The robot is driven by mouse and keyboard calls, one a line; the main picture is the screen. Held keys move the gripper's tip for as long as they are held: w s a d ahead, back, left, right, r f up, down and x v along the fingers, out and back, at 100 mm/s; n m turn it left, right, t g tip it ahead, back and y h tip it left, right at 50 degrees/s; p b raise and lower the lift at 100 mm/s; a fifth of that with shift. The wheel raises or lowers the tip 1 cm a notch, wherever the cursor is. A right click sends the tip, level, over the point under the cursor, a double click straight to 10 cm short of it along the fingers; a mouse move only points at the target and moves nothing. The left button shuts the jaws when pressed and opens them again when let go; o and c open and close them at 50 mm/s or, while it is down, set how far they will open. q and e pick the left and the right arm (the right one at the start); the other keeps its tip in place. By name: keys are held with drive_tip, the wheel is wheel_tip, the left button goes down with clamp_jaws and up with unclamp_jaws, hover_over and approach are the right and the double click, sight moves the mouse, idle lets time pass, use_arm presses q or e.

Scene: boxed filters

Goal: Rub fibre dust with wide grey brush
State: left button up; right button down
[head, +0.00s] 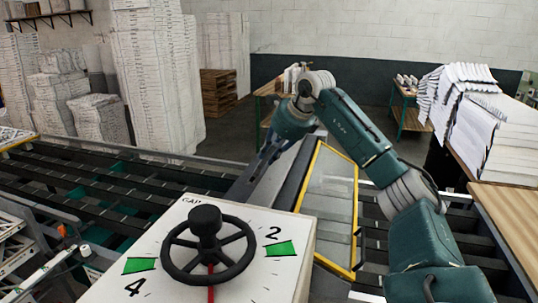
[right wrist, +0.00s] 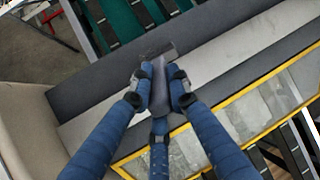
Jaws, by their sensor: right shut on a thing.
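The wide grey brush (right wrist: 158,87) is in my right gripper (right wrist: 160,84), whose blue fingers are shut around its handle in the right wrist view. The brush's wide dark head (right wrist: 155,53) points away from the wrist, over a light grey strip (right wrist: 215,62) between darker bands. I cannot tell whether the head touches the surface. In the head view my right gripper (head: 268,151) reaches down behind the dial box; the brush is not clear there. I cannot make out any fibre dust. My left gripper is not in view.
A white box with a black handwheel (head: 208,245) stands in front. A yellow-framed clear panel (head: 330,195) lies right of the gripper. Dark slatted rails (head: 110,190) run left. Paper stacks (head: 155,75) stand behind, and a wooden top (head: 515,215) is at right.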

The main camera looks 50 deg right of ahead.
drive_tip(key=shift+r, duration=3)
drive_tip(key=shift+r, duration=1.55)
drive_tip(key=shift+f, duration=0.15)
drive_tip(key=shift+b+x, duration=0.3)
drive_tip(key=shift+x, duration=0.7)
drive_tip(key=shift+s+f, duration=0.1)
drive_tip(key=shift+s, duration=0.05)
